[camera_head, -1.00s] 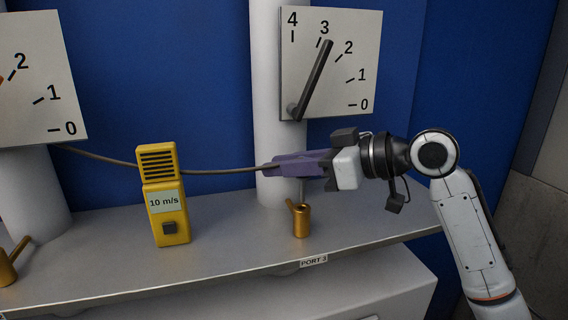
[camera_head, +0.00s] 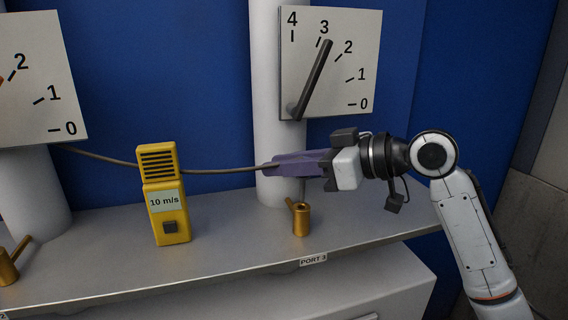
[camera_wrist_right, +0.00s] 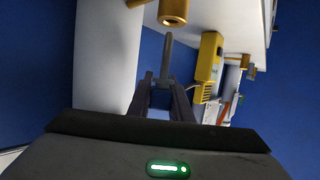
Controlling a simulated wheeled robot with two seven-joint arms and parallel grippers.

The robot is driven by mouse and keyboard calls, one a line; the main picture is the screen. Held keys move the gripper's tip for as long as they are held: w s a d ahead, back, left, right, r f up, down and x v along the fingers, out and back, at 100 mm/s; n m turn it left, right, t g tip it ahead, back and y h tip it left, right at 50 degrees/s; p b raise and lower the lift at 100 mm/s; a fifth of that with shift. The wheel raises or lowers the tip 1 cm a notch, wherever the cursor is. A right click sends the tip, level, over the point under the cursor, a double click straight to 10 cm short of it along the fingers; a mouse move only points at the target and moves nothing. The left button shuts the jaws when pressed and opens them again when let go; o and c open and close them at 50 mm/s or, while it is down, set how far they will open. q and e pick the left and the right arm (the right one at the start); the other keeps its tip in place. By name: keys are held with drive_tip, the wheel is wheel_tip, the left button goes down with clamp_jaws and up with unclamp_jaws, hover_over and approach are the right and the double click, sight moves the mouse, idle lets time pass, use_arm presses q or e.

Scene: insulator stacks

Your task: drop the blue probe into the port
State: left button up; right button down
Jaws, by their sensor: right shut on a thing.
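My right gripper (camera_head: 278,166) reaches in from the right and is shut, its purplish fingers above the brass port (camera_head: 301,220) on the shelf. In the right wrist view, the fingers (camera_wrist_right: 163,88) are closed on the blue probe (camera_wrist_right: 161,99), whose grey rod (camera_wrist_right: 168,55) points toward the mouth of the brass port (camera_wrist_right: 173,14). I cannot tell whether the tip touches the port. My left gripper is out of view.
A yellow meter reading 10 m/s (camera_head: 164,203) stands left of the port, with a grey cable (camera_head: 222,170) running behind it. A white column with a dial (camera_head: 350,80) stands behind the gripper. Another brass port (camera_head: 8,267) is at far left. A PORT 3 label (camera_head: 313,259) marks the shelf edge.

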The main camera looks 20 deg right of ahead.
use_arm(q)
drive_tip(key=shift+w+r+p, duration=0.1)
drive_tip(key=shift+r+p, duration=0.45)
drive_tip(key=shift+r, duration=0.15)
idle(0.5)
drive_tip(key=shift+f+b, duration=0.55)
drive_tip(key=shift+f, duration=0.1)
use_arm(e)
drive_tip(key=shift+f, duration=1.05)
